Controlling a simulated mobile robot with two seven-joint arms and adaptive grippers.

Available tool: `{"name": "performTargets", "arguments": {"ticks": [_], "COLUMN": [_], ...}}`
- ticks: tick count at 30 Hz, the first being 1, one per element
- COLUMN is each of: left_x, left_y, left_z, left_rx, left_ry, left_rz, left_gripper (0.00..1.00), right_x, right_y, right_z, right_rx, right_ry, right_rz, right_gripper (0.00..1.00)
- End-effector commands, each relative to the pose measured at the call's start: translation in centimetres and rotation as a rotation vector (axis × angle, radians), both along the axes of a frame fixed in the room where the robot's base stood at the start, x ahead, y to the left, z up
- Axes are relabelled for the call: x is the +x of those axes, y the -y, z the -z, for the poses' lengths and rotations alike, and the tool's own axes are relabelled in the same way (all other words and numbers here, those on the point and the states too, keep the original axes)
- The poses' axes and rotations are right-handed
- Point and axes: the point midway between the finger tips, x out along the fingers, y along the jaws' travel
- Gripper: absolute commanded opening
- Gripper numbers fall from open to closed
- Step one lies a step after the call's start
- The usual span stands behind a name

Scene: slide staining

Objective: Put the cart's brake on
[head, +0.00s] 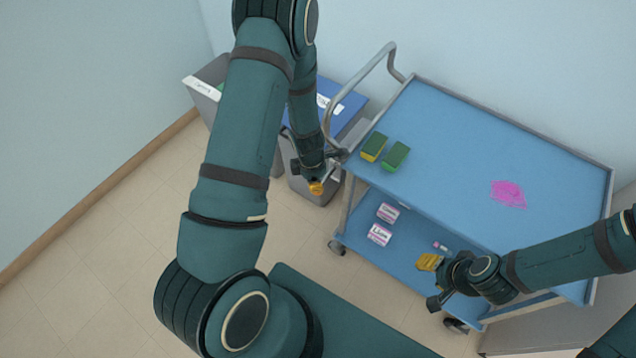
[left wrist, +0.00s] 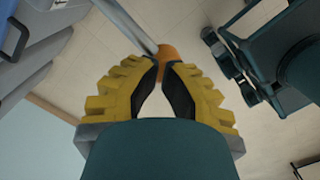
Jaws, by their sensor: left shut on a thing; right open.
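The cart (head: 455,140) has a blue top, a blue lower shelf (head: 365,255) and a grey push handle (head: 362,75) at its left end. My left gripper (head: 317,188) is beside the cart's left end, below the top. In the left wrist view its yellow fingers (left wrist: 164,72) are shut on an orange knob (left wrist: 168,54) at the end of a grey rod (left wrist: 128,24), probably the brake lever. The fingers partly hide the knob. My right gripper (head: 430,263) is open at the cart's front side, by the lower shelf. Dark caster wheels (head: 337,248) show below.
Two green-and-yellow sponges (head: 396,156) and a pink stain (head: 508,194) are on the cart's top. Small labelled boxes (head: 379,235) lie on the lower shelf. A grey bin (head: 205,92) and a blue-lidded bin (head: 350,103) stand behind my left arm. The floor in front is clear.

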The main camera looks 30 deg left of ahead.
Motion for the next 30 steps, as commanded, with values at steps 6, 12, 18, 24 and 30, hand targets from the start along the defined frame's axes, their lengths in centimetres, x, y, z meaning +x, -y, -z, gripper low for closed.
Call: {"name": "performTargets", "arguments": {"ticks": [6,12,18,24,30], "left_x": [0.0,-0.4,-1.7,-1.8,-1.7], "left_y": [0.0,-0.6,-2.4,-2.4,-2.4], "left_z": [1.2,0.9,0.1,0.1,-0.5], "left_rx": [0.0,0.0,-0.001,-0.001,-0.001], "left_ry": [0.0,0.0,0.0,0.0,0.001], "left_rz": [-0.001,-0.003,-0.003,0.0,0.001], "left_gripper": [0.0,0.0,0.0,0.0,0.0], "right_x": [0.0,0.0,0.0,0.0,0.0], "right_y": [0.0,0.0,0.0,0.0,0.0], "right_z": [1.0,0.9,0.8,0.8,0.8], "right_rx": [0.0,0.0,0.0,0.0,0.0], "right_ry": [0.0,0.0,0.0,0.0,0.0], "right_rz": [0.0,0.0,0.0,0.0,0.0], "right_gripper": [0.47,0.47,0.47,0.47,0.47]}}
